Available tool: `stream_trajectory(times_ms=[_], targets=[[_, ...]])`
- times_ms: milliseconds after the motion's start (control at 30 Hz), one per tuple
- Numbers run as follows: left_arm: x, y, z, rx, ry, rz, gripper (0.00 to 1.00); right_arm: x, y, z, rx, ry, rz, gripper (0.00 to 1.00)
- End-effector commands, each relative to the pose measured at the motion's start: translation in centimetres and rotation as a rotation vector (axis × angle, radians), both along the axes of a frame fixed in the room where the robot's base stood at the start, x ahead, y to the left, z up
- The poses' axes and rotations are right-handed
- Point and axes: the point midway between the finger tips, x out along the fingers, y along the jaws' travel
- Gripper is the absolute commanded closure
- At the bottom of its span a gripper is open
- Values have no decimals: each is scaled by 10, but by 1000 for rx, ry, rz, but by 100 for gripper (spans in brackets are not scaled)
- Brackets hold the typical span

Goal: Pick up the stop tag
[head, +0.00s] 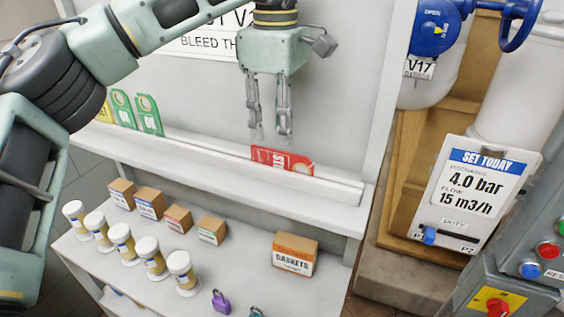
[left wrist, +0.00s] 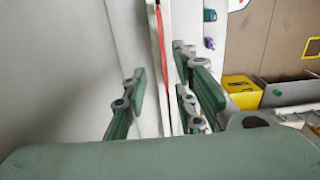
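The red stop tag (head: 279,160) stands on edge in the slotted rail of the upper shelf, its lettering only partly readable. My left gripper (head: 270,132) hangs just above it, fingers pointing down and apart, with nothing held. In the left wrist view the tag shows edge-on as a thin red strip (left wrist: 161,45), lying between the directions of the two open fingers of my left gripper (left wrist: 163,95). Whether the fingertips touch the tag cannot be told. My right gripper is in neither view.
Green tags (head: 149,114) and a yellow tag (head: 104,110) stand at the rail's left end. The lower shelf holds white jars (head: 182,272), small boxes, a gaskets box (head: 295,254) and a purple padlock (head: 221,301). The back panel rises close behind the rail.

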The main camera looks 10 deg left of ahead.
Motion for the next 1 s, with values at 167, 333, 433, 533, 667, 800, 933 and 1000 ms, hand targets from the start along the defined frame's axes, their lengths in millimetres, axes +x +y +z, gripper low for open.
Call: stream_trajectory(times_ms=[167,333,433,533,667,800,933,1000], targets=[[-1,-2,-18,1,3,-1,74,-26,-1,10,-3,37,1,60],[-1,-5,-45,0,4,0,74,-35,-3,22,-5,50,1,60],[-1,-5,-55,-2,1,1,74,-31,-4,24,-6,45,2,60],[-1,-6,-60,-2,-1,0,74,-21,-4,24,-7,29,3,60],[-1,-6,-60,-2,-1,0,74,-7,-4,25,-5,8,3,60],[-1,-6,-60,-3,0,0,83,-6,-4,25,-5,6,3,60],[-1,-6,-60,-3,0,0,94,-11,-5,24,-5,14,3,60],[-1,-6,-60,-3,0,0,100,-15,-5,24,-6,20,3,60]])
